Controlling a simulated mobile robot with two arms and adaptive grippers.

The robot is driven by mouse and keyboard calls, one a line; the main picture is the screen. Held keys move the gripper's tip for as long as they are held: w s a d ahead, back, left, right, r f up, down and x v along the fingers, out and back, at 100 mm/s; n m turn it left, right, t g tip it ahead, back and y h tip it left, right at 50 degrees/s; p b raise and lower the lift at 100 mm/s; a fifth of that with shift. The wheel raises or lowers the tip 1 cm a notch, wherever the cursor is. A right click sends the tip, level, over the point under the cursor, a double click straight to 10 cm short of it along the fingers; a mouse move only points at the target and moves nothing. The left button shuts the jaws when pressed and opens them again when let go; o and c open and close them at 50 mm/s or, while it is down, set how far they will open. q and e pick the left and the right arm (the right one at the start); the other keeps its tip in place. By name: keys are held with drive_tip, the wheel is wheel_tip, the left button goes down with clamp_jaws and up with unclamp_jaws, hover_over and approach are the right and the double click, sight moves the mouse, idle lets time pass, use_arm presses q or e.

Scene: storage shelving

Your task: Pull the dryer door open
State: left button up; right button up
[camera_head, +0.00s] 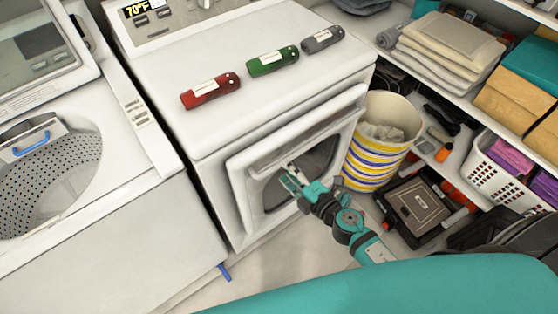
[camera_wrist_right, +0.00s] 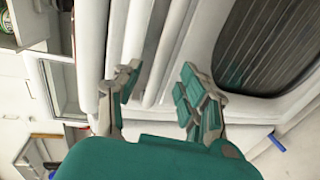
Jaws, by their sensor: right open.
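The white dryer (camera_head: 235,130) stands in the middle of the head view. Its front door (camera_head: 240,185) looks shut and has a dark window (camera_wrist_right: 265,45), seen in the right wrist view. A raised white ledge (camera_head: 305,128) runs along the top of the door. My right gripper (camera_head: 289,178) is in front of the door, below that ledge. In the right wrist view its fingers (camera_wrist_right: 160,82) are spread with nothing held, and white door edging shows beyond the gap. I cannot tell whether they touch the door. My left gripper is not in view.
A washer (camera_head: 95,240) with an open lid stands left of the dryer. Red (camera_head: 210,90), green (camera_head: 272,61) and grey (camera_head: 322,39) items lie on the dryer top. A striped basket (camera_head: 375,150), a black case (camera_head: 418,205) and loaded shelves crowd the right side.

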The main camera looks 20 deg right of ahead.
sight(279, 163)
drive_tip(key=x, duration=0.5)
drive_tip(key=shift+s, duration=0.1)
clamp_jaws()
idle(0.6)
